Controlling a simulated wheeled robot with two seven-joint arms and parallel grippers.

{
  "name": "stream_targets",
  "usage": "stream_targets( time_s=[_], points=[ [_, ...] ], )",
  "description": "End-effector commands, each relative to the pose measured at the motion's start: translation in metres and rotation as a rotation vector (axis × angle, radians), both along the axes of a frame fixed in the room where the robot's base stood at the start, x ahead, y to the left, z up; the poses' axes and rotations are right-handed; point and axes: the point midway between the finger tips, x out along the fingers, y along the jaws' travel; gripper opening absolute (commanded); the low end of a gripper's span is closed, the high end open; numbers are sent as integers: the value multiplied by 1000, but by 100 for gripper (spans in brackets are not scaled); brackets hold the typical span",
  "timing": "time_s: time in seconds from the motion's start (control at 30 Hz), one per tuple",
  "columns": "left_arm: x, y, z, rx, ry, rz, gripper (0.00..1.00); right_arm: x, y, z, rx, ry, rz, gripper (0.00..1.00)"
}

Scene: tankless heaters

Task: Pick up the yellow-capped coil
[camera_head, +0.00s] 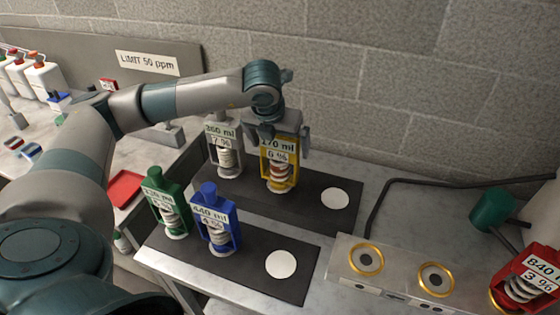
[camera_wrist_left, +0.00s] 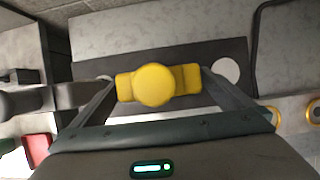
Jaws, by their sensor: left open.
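The yellow-capped coil (camera_head: 280,174) stands upright on the back dark mat, its label reading 170 ml, 6 %. My left gripper (camera_head: 277,140) is above and around its top, hiding the cap in the head view. In the left wrist view the round yellow cap (camera_wrist_left: 155,85) and its side blocks sit between the two fingers of my left gripper (camera_wrist_left: 158,88). The fingers are open, one on each side, with small gaps that are hard to judge. My right gripper does not show.
A grey-capped coil (camera_head: 225,158) stands close left of the yellow one. Green (camera_head: 167,205) and blue (camera_head: 216,220) coils stand on the front mat (camera_head: 240,268). A red coil (camera_head: 524,281) is at far right, beside a metal box with gold rings (camera_head: 400,270). White discs mark free mat spots.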

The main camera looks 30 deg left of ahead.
Motion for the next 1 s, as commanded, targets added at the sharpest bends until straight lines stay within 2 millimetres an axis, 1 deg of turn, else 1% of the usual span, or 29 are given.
stream_targets(
  time_s=[0.03,0.2,0.67,0.7,0.87,0.9,0.97,1.0],
  points=[
    [2,1,-4,0,4,1,100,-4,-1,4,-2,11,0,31],
    [5,2,-14,0,2,0,100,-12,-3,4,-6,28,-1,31],
    [5,2,-14,0,1,0,100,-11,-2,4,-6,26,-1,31],
    [5,2,-14,0,1,0,90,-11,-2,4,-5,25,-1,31],
    [5,2,-14,0,1,0,52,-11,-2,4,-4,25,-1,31],
    [5,2,-14,0,1,0,43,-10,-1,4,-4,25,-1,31],
    [5,2,-14,0,1,0,28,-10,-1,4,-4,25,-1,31],
    [5,2,-14,0,1,0,19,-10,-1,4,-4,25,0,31]
  ],
)
